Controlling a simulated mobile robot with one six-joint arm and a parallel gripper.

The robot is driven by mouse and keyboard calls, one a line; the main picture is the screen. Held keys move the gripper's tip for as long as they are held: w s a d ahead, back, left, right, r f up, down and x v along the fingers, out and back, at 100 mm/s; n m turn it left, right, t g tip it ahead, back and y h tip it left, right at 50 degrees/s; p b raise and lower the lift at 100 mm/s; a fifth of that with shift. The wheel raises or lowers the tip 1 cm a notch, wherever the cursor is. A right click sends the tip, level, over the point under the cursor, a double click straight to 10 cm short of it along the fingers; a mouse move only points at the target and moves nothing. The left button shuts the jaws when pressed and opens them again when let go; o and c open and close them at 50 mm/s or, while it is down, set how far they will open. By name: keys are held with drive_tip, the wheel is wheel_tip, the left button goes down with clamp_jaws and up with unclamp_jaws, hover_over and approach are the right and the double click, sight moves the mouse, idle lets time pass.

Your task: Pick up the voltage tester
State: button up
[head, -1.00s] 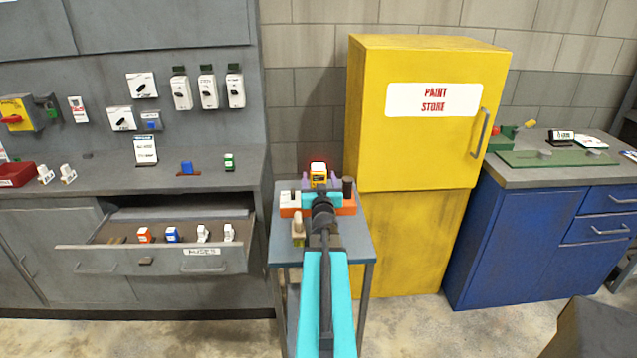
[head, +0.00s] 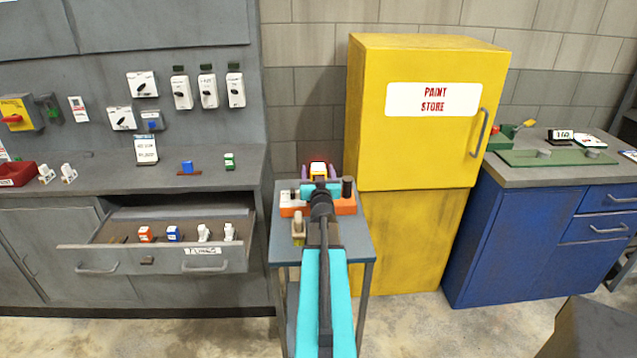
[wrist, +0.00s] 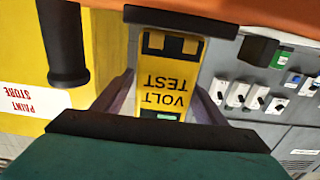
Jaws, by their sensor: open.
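The voltage tester (head: 318,168) is a yellow and black block behind my arm's end at the back of the small table, with a red glow around its top. In the wrist view the tester (wrist: 168,85) shows its "VOLT TEST" label upside down. My gripper (wrist: 163,98) is open, with a purple finger on either side of the tester and visible gaps beside it. In the head view my gripper (head: 318,174) partly hides the tester's lower part.
An orange holder (head: 345,208) on the small grey table (head: 350,238) carries a dark cylinder (head: 347,187) at the right. A yellow paint store cabinet (head: 405,140) stands close on the right. An open fuse drawer (head: 120,262) juts out on the left.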

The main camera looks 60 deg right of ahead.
drive_tip(key=c, duration=1.4)
drive_tip(key=shift+r, duration=0.1)
